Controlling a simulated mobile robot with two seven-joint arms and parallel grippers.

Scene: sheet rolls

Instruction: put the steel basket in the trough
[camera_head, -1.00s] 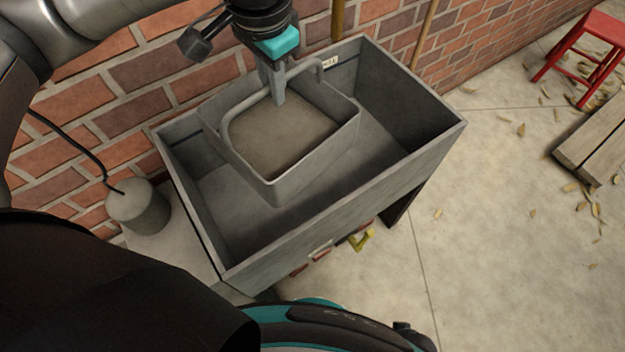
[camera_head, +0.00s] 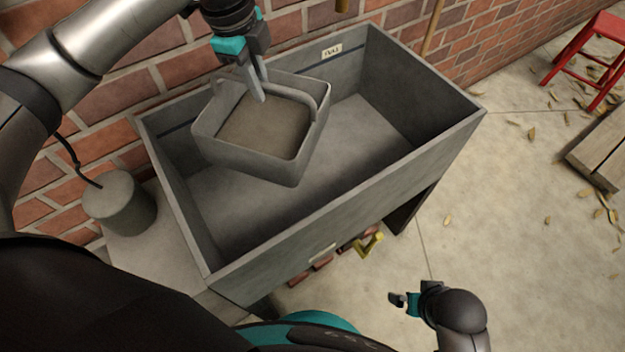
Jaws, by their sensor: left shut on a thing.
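The steel basket (camera_head: 250,163), grey and square with rounded corners, is within the outline of the grey trough (camera_head: 375,183), towards its back left. It is turned at an angle to the trough walls. I cannot tell whether its bottom touches the trough floor. My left gripper (camera_head: 258,88) comes down from above, its fingers at the basket's handle (camera_head: 302,82) and shut on it. The fingers hide part of the handle. My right gripper (camera_head: 404,300) is low in the picture, in front of the trough and away from the basket; its jaw gap is unclear.
A brick wall (camera_head: 130,95) runs behind the trough. A grey cylinder (camera_head: 120,203) with a cable stands left of it. A yellow item (camera_head: 369,245) shows below the trough front. A red stool (camera_head: 590,55) and wooden planks (camera_head: 600,145) are at right. The trough's right part is empty.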

